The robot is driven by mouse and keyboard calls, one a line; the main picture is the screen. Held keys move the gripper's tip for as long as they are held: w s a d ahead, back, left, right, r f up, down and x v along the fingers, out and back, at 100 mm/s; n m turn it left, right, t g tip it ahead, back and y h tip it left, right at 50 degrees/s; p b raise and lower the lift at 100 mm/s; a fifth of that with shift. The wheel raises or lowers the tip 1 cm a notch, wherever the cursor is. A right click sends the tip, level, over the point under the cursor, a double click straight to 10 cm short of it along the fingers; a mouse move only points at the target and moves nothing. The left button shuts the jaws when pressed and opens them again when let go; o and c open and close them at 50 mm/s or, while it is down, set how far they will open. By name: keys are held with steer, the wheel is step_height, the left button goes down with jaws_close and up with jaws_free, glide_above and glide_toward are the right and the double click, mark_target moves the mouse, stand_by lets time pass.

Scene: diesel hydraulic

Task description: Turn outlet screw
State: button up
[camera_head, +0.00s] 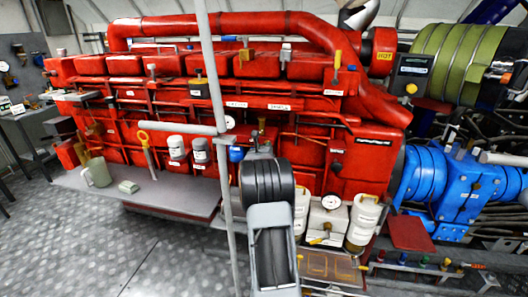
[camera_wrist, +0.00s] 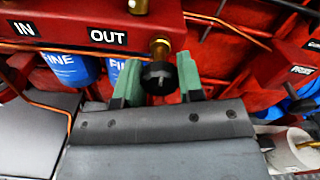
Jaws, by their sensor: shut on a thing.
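In the wrist view, the outlet screw (camera_wrist: 158,79) is a black knob with a slot or ridge across its face, below a brass fitting (camera_wrist: 160,48) on a red block. An "OUT" label (camera_wrist: 108,37) is to its left and an "IN" label (camera_wrist: 24,29) further left. My gripper (camera_wrist: 157,73) has its green finger pads on either side of the knob and is shut on it. In the head view, my arm's dark wrist hides the gripper tips and the screw.
Blue filters (camera_wrist: 70,70) hang left of the fingers. A thin copper pipe (camera_wrist: 230,27) runs at the upper right of the wrist view. In the head view, a grey vertical post (camera_head: 213,90) stands close left of my arm, and white canisters (camera_head: 362,222) stand to the right.

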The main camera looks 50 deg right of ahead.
steer(key=n+b, duration=0.2)
steer(key=b, duration=0.1)
steer(key=shift+f, duration=0.3)
steer(key=n+b, duration=0.2)
steer(key=n, duration=0.1)
steer(key=shift+r, duration=0.1)
steer(key=n+b, duration=0.1)
steer(key=n, duration=0.2)
steer(key=shift+n+b, duration=0.3)
steer(key=shift+b, duration=0.1)
steer(key=n, duration=0.3)
steer(key=shift+r+n, duration=0.15)
steer(key=shift+n, duration=0.15)
steer(key=n, duration=0.4)
steer(key=shift+n, duration=0.3)
steer(key=n+p, duration=0.1)
steer(key=n, duration=0.3)
steer(key=shift+n+p, duration=0.3)
